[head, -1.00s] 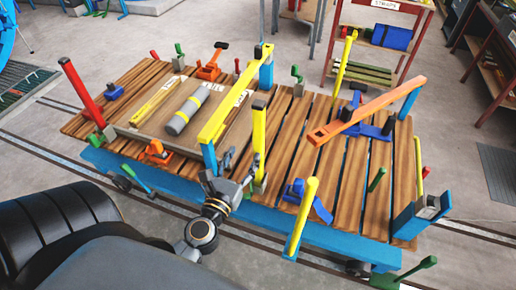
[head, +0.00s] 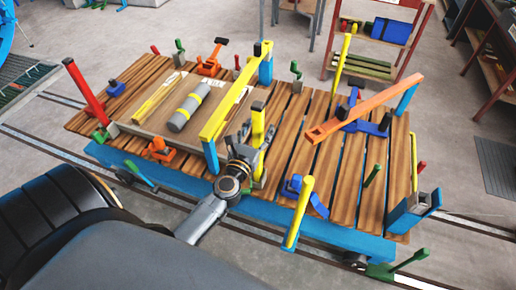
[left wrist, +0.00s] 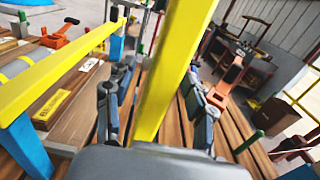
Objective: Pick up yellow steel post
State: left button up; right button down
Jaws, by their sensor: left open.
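A yellow steel post (head: 257,122) with a black top stands upright at the front of the slatted wooden table, right of the board with the grey cylinder. My left gripper (head: 256,142) is open at this post, with a finger on each side of it. In the left wrist view the yellow post (left wrist: 172,65) rises between the two open fingers of my left gripper (left wrist: 156,108). Gaps show between the fingers and the post. My right gripper is not in view.
A yellow beam (head: 229,106) on blue supports stands just left of the post. An orange bar (head: 365,109) slants across the table's right half. Another yellow post (head: 299,212) leans at the front edge. A grey cylinder (head: 189,107) lies on the board (head: 152,120).

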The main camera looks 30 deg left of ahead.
pick_arm(q)
jog(key=shift+s, duration=0.1)
grip_shut()
jog(key=shift+r, duration=0.15)
